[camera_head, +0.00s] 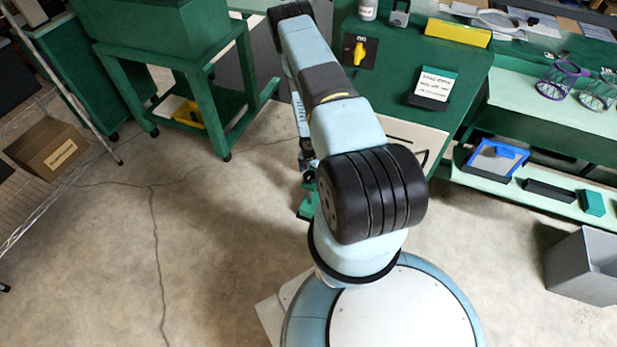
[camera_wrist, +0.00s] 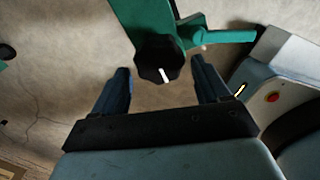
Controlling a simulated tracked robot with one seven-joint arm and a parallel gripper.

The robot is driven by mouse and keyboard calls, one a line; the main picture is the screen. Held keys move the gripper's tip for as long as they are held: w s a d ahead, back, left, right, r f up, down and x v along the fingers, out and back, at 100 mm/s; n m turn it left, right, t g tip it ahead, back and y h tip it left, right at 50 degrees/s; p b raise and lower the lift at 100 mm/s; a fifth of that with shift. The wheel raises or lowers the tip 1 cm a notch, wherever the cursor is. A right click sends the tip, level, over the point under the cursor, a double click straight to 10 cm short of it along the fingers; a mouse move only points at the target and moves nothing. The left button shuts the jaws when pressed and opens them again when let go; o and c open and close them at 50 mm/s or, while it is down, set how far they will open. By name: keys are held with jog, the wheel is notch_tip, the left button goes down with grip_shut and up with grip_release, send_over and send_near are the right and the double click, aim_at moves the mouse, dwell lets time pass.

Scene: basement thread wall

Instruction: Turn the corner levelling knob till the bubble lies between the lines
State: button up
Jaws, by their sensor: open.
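In the wrist view a black lobed knob (camera_wrist: 159,60) with a white pointer mark sits at the end of a green bracket (camera_wrist: 145,18). My gripper (camera_wrist: 161,74) is open, with one dark blue finger to the left of the knob and the other to its right. Gaps show on both sides, and I cannot tell how far the knob lies beyond the fingertips. In the head view my own arm hides the gripper and the knob; a bit of green foot (camera_head: 308,203) shows beside the arm. The bubble and its lines are not visible in either view.
A green arm with a handle (camera_wrist: 228,36) extends right of the knob. A green cabinet (camera_head: 455,65) with a yellow rotary switch (camera_head: 359,53) stands behind my arm. A grey bin (camera_head: 583,268) stands at right, a cardboard box (camera_head: 47,150) at left. The concrete floor at left is clear.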

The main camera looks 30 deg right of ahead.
aim_at(310, 175)
jog(key=shift+f, duration=1.85)
jog(key=shift+c, duration=0.4)
